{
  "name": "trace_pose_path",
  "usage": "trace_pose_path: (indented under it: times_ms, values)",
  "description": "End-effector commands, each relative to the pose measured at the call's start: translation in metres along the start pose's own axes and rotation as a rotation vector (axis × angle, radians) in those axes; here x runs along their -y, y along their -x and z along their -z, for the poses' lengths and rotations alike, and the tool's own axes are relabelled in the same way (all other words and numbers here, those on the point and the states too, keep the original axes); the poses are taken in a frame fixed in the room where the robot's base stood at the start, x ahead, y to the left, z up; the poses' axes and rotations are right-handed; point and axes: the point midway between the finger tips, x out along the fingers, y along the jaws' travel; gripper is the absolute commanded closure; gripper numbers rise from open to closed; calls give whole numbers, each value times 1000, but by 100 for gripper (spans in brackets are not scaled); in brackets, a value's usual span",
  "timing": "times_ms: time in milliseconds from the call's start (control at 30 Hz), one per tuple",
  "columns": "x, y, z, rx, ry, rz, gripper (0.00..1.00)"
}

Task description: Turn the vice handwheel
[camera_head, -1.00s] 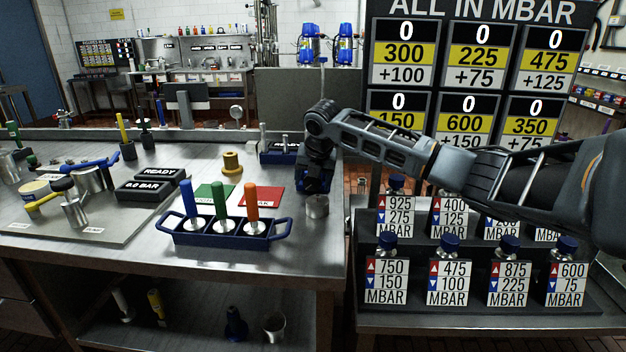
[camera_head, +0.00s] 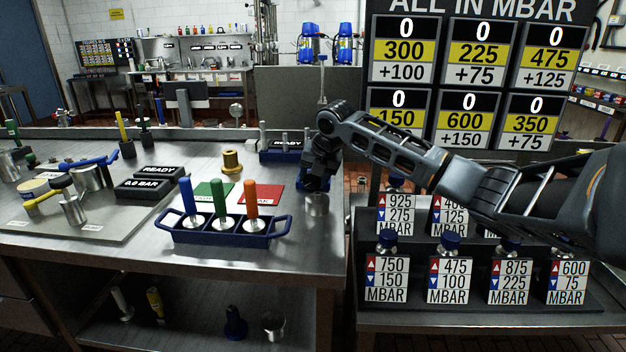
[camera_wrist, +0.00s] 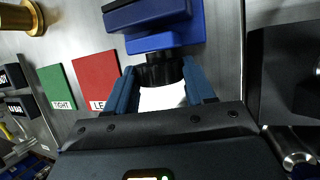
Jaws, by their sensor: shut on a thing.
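The blue vice (camera_wrist: 165,30) stands near the right end of the metal workbench. In the wrist view, its black handwheel (camera_wrist: 160,72) faces my gripper. My gripper (camera_wrist: 160,75) has its two blue fingers on either side of the handwheel and is shut on it. In the head view, my gripper (camera_head: 318,178) hides most of the vice and the handwheel. A pale, bright surface (camera_wrist: 165,98) shows between the fingers below the handwheel; I cannot tell what it belongs to.
A silver cylinder (camera_head: 316,205) is close to the gripper at the bench edge. A blue rack (camera_head: 215,234) with several coloured handles stands to the left. Green (camera_head: 212,193) and red (camera_head: 262,195) cards lie behind it.

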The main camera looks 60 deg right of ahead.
Motion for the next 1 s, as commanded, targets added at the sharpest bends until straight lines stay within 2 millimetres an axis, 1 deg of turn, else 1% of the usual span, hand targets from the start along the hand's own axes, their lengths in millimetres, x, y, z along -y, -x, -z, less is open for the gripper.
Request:
trace_pose_path:
  times_ms: [33, 300, 600, 800, 1000]
  values:
    - [3, -3, 1, -1, -19, -36, 77]
    - [7, -6, 2, 0, -101, -235, 77]
    - [10, -6, 2, 2, -174, -415, 76]
    - [10, -5, 2, 1, -201, -482, 77]
    - [10, -3, 0, 1, -211, -508, 77]
